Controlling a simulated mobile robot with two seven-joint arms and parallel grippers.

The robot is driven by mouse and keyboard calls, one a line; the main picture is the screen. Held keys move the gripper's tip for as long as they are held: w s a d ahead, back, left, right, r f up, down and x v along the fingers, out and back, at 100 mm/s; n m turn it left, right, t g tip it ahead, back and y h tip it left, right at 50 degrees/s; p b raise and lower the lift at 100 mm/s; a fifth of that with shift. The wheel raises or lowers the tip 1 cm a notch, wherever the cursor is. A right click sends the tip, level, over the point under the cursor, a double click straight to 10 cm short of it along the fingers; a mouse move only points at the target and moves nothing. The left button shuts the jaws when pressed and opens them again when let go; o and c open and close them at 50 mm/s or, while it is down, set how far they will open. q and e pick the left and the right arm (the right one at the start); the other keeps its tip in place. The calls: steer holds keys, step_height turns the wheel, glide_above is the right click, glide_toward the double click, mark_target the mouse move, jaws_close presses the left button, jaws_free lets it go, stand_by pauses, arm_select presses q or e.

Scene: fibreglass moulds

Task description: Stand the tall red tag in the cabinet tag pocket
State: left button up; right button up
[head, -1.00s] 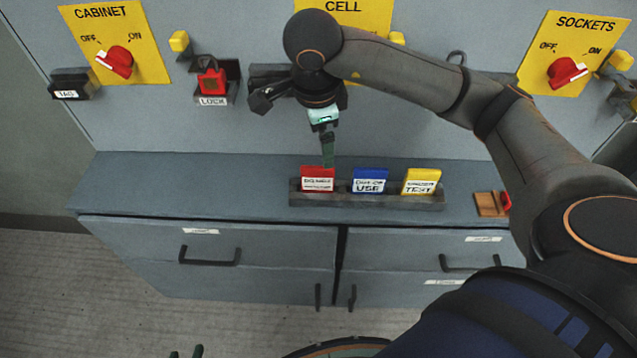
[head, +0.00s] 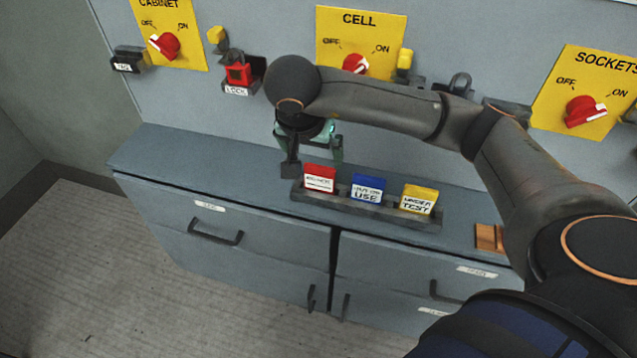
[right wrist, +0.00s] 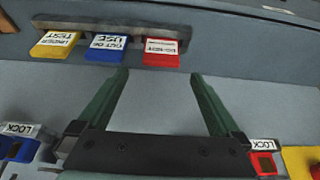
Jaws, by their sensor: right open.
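The tall red tag (head: 320,178) stands at the left end of a dark rack (head: 370,210) on the cabinet top, with a white label on its face. It also shows in the right wrist view (right wrist: 161,52). My right gripper (head: 335,158) is just behind and above the red tag. In the right wrist view its open, empty fingers (right wrist: 160,75) point at the red tag, which lies beyond their tips, between their lines. The cabinet tag pocket (head: 130,60), a black holder labelled TAG, is on the wall left of the CABINET switch. My left gripper is out of view.
A blue tag (head: 367,188) and a yellow tag (head: 418,199) stand beside the red one. A red padlock (head: 238,75) hangs at the LOCK holder. The cabinet top (head: 190,155) is clear left of the rack. A wooden block (head: 488,237) lies at right.

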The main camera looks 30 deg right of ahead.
mark_target(319, 175)
steer(key=b+x, duration=0.1)
steer(key=x, duration=1.1)
steer(key=shift+a, duration=0.1)
steer(key=shift+c, duration=0.4)
steer(key=c, duration=1.1)
steer(key=shift+w+r, duration=0.1)
steer(key=shift+r, duration=0.05)
